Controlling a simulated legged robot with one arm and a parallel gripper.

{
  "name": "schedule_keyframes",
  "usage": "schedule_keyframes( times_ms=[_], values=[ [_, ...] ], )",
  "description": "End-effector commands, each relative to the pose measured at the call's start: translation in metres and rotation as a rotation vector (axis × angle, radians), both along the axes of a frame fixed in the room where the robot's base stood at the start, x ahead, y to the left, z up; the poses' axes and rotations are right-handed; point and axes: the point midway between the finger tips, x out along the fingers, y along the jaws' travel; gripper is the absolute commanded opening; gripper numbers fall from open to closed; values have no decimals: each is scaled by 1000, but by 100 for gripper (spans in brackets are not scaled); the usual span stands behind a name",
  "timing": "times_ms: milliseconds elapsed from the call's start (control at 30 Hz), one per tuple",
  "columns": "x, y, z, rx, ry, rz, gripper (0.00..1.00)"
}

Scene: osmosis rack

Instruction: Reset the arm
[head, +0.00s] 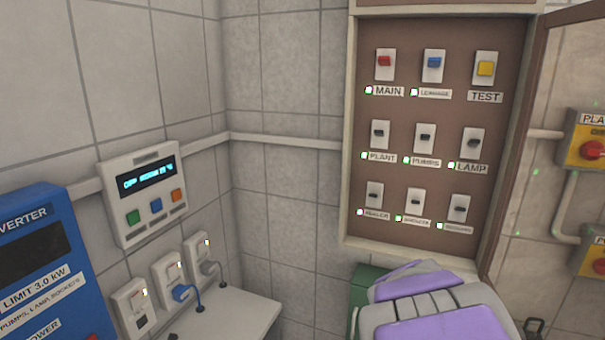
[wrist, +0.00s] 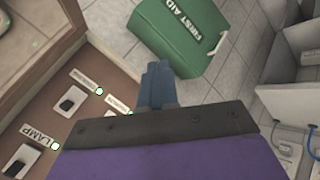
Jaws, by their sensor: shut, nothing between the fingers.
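My arm, purple and grey, shows at the lower right of the head view, below the breaker panel (head: 360,120). My gripper (wrist: 158,72) shows in the wrist view as dark blue fingers closed together, with nothing between them. It points toward a green first aid box (wrist: 190,30) lying beyond it. The panel's lamp switch (wrist: 22,160) and the bottom-row switches are at the left of the wrist view, apart from the fingers. In the head view the panel has red, blue and yellow switches on top and several black switches below, with small green lights lit.
A blue inverter (head: 40,260) and a white display unit (head: 147,192) are on the left wall, above sockets with plugs (head: 182,292). A white counter (head: 235,318) stands below. The panel door (head: 525,130) is open at right, near yellow boxes with red knobs (head: 590,150).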

Motion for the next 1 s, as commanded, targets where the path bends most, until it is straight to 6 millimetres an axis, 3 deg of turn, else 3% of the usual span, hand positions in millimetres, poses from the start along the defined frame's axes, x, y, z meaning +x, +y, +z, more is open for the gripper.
schedule_keyframes(
  times_ms=[33,167,300,500,600,700,1000],
  values=[
    [-31,1,-3,64,37,-71,0],
    [-114,15,-23,227,173,-242,0],
    [-203,45,-42,386,350,-382,0],
    [-300,89,-53,512,567,-488,0],
    [-326,102,-55,539,635,-511,0],
    [-338,107,-54,550,663,-521,0],
    [-341,108,-55,550,669,-523,0]
  ],
)
